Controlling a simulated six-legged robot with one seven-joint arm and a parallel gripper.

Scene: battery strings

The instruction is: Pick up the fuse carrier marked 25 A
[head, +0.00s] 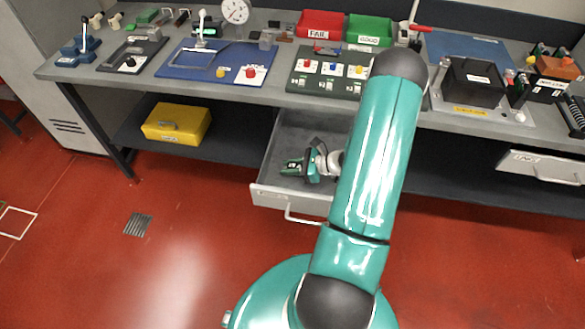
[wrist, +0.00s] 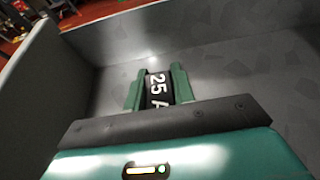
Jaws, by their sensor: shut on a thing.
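The fuse carrier (wrist: 157,88) is dark with white lettering that reads "25 A", partly cut off by my gripper's body in the wrist view. My gripper (wrist: 156,75) is shut on it, with one green finger on each side. In the head view my gripper (head: 292,167) is inside the open grey drawer (head: 279,197) under the bench. The drawer's walls also show in the wrist view (wrist: 50,65). The carrier is too small and covered to make out in the head view. I cannot tell whether it touches the drawer floor.
The drawer's front with its handle (head: 302,218) sticks out from the bench (head: 275,97). A yellow case (head: 177,123) stands on the lower shelf to the left. The benchtop above holds fixtures, a red bin (head: 320,24) and a green bin (head: 369,30).

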